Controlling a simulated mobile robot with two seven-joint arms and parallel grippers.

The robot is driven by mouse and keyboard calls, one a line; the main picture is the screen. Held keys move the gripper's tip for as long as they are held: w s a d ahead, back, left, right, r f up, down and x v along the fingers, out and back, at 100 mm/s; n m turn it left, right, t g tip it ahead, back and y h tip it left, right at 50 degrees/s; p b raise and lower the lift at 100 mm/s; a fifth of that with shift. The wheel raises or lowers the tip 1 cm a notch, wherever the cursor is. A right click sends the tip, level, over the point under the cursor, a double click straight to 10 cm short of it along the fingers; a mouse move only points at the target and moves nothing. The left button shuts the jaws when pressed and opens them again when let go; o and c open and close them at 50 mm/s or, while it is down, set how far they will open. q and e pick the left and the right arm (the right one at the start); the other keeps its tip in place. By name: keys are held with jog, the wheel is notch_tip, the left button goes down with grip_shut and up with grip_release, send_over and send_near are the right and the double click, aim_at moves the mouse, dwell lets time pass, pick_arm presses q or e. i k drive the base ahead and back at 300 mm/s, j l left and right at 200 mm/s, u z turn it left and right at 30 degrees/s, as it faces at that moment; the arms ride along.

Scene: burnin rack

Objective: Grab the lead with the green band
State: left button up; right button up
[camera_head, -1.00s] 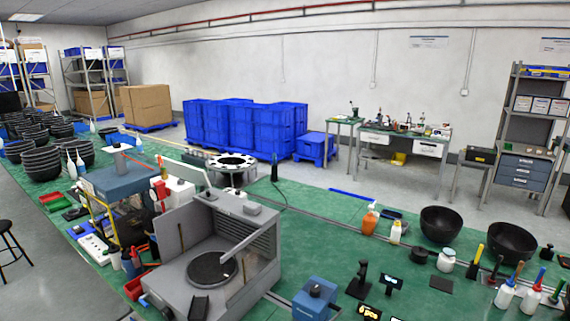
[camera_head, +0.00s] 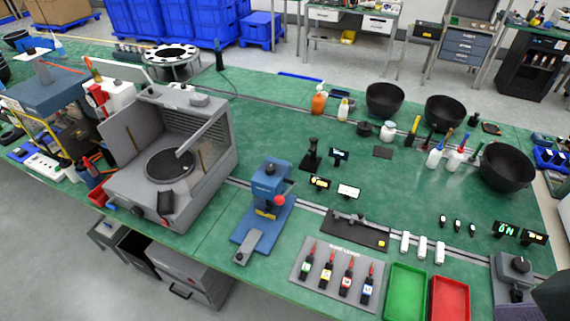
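Several leads with red tips and black bodies lie side by side on a grey board (camera_head: 318,284) near the front edge of the green table. The leftmost one, the lead with the green band (camera_head: 306,262), shows a small greenish mark low on its body. The other leads (camera_head: 347,280) to its right carry other coloured marks, one yellowish and one bluish. Neither of my grippers shows in the head view.
A blue press (camera_head: 268,190) stands left of the board. A black bar fixture (camera_head: 356,232) lies behind it. A green tray (camera_head: 405,291) and a red tray (camera_head: 449,298) sit to the right. White cylinders (camera_head: 422,246) stand behind the trays. A large grey machine (camera_head: 170,165) is at the left.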

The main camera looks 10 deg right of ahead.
aim_at(305, 268)
jog(key=z, duration=0.55)
jog(key=j+z, duration=0.1)
jog(key=i+l+u, duration=0.15)
jog(key=l+u, duration=0.3)
jog(key=l, duration=0.45)
jog(key=l+u, duration=0.35)
jog(key=l, duration=0.4)
